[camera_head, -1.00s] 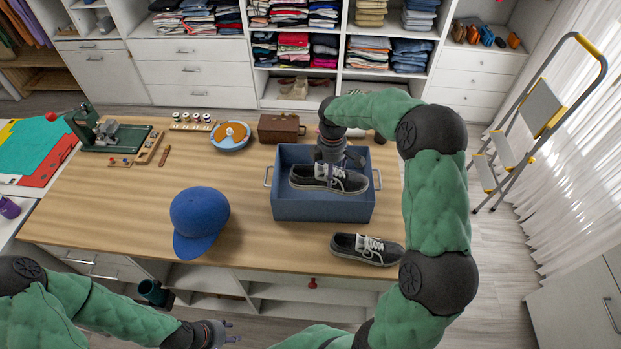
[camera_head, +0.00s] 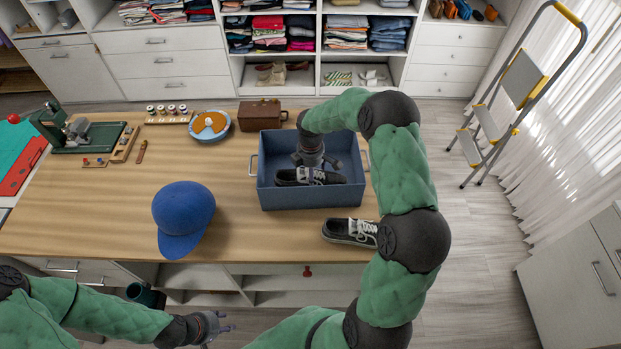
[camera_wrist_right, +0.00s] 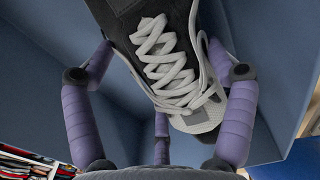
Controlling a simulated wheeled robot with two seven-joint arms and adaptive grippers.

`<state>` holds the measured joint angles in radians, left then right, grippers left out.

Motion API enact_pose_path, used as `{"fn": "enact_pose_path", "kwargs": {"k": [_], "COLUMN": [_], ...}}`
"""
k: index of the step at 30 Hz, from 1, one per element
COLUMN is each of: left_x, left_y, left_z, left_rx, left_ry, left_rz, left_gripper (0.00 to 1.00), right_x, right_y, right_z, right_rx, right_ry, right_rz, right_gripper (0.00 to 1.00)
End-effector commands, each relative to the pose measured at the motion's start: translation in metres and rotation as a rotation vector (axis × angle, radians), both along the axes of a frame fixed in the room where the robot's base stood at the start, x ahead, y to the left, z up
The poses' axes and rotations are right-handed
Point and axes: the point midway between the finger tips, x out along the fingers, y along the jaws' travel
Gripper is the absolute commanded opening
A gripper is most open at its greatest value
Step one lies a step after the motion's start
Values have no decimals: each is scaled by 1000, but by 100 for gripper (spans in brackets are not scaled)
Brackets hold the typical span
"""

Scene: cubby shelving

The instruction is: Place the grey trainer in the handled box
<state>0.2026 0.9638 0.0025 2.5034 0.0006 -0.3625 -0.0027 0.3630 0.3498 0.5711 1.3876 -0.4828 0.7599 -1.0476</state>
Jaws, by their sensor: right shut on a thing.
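The grey trainer (camera_head: 311,177), dark with white laces, is inside the blue handled box (camera_head: 313,199), low behind its front wall. My right gripper (camera_head: 314,164) is shut on it from above. In the right wrist view the purple fingers surround the trainer (camera_wrist_right: 170,65), with the box's blue walls (camera_wrist_right: 275,60) around it. I cannot tell whether its sole touches the box floor. A second, similar dark shoe (camera_head: 352,231) lies on the table in front of the box, partly hidden by my right arm. My left gripper (camera_head: 226,321) is open and empty, low in front of the table.
A blue cap (camera_head: 183,217) lies on the wooden table (camera_head: 115,210), left of the box. A brown case (camera_head: 262,115), a round blue-rimmed dish (camera_head: 209,126) and a green sewing machine (camera_head: 80,133) stand along the back. A stepladder (camera_head: 500,110) stands at the right.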

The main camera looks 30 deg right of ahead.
Motion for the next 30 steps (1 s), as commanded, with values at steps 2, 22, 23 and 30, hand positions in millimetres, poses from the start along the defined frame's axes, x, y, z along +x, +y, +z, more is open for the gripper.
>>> {"fn": "enact_pose_path", "kwargs": {"k": [2, 22, 23, 30], "left_x": [0, 0, 0, 0], "left_y": [0, 0, 0, 0], "left_z": [-1, -3, -3, -3], "left_rx": [0, 0, 0, 0], "left_ry": [0, 0, 0, 0], "left_rz": [0, 0, 0, 0], "left_gripper": [40, 40, 40, 40], "right_x": [0, -1, -1, 0], "right_y": [0, 0, 0, 0], "right_z": [-8, -36, -36, -35], "right_rx": [1, 1, 1, 1], "right_ry": [1, 1, 1, 1], "right_rz": [0, 0, 0, 0], "right_gripper": [37, 100, 100, 100]}}
